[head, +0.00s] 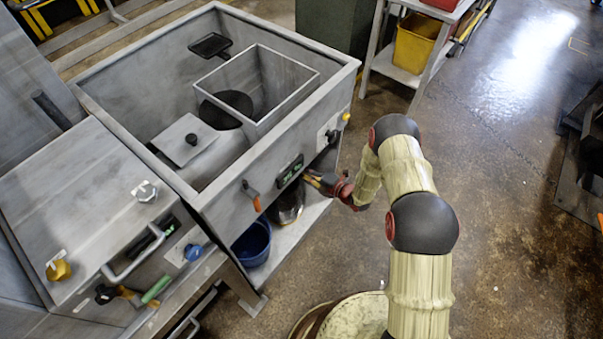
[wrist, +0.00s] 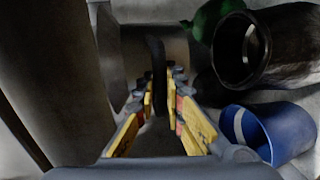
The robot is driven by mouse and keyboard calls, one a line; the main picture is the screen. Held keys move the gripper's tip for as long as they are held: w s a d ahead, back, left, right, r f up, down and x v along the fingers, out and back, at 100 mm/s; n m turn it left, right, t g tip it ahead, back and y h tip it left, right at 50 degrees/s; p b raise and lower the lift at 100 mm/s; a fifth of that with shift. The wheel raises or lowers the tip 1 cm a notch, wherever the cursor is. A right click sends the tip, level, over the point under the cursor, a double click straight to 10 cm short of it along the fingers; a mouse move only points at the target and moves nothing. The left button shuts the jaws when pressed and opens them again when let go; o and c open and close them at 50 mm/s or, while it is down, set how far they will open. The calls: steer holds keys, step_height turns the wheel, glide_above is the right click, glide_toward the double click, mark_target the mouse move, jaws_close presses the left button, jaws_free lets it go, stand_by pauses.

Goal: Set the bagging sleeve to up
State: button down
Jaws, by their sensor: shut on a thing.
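My gripper (head: 320,181) is at the front of the grey compactor (head: 222,207), reaching in just below its front panel. In the wrist view my gripper (wrist: 160,92), with yellow finger pads, is closed around a thin dark upright tab (wrist: 157,65). The tab stands in front of a grey, curved metal surface (wrist: 185,55), which looks like the bagging sleeve; I cannot tell surely how they join. In the head view the front panel hides the sleeve, so its height cannot be read there.
A blue bucket (head: 252,243) and a dark pot (head: 288,208) stand on the shelf under the panel, close to my gripper. An orange-handled lever (head: 252,195) and a display (head: 290,172) are on the panel above.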

steer(key=shift+w+r, duration=0.1)
steer(key=shift+r, duration=0.2)
steer(key=c, duration=1.9)
jaws_free()
steer(key=shift+f, duration=0.1)
steer(key=v, duration=1.2)
